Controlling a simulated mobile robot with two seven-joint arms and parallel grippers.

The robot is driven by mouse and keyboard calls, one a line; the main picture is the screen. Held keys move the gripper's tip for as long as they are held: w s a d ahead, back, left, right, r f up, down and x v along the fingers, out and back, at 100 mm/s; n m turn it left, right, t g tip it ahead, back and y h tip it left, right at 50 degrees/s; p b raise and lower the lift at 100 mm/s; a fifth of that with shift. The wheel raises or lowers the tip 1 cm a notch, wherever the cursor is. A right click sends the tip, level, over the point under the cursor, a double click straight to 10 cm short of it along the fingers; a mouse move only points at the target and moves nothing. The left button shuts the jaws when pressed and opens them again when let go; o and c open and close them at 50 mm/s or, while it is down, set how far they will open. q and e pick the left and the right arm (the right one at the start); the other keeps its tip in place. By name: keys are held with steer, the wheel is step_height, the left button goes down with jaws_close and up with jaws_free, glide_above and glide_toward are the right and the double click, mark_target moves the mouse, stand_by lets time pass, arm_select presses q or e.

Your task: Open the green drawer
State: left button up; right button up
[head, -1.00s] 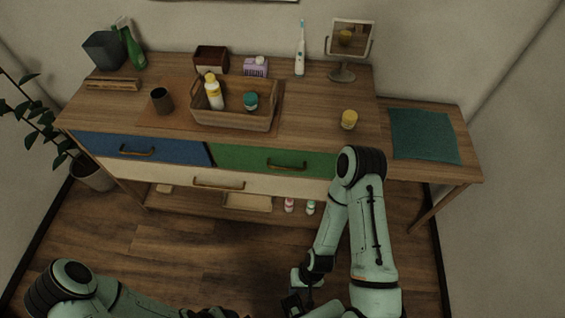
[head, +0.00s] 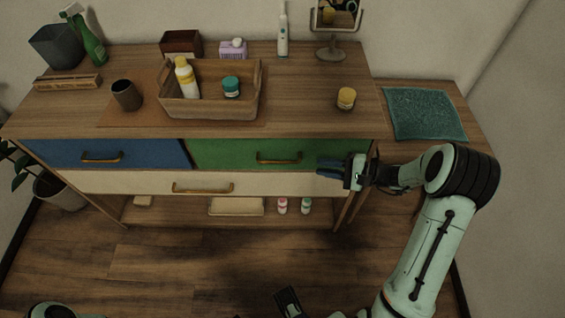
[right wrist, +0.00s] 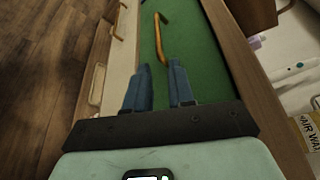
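The green drawer (head: 230,153) is at the upper right of the dresser front and looks shut. Its brass handle (head: 279,158) is at the middle of its face. My right gripper (head: 322,167) is in front of the drawer's right end, to the right of the handle and apart from it. In the right wrist view the handle (right wrist: 160,37) lies beyond the blue fingertips (right wrist: 159,66), which have a gap between them with nothing held. The green face (right wrist: 205,60) also shows there. My left gripper (head: 288,302) shows partly at the bottom edge; its fingers are unclear.
A blue drawer (head: 60,153) is to the left and a cream drawer (head: 130,183) below. On top stand a wooden tray (head: 210,108) with bottles, a cup (head: 126,95) and a yellow jar (head: 346,98). The floor in front is clear.

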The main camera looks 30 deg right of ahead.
mark_target(290, 162)
steer(key=b+x, duration=0.1)
steer(key=x, duration=1.2)
steer(key=shift+s+a, duration=0.1)
jaws_close()
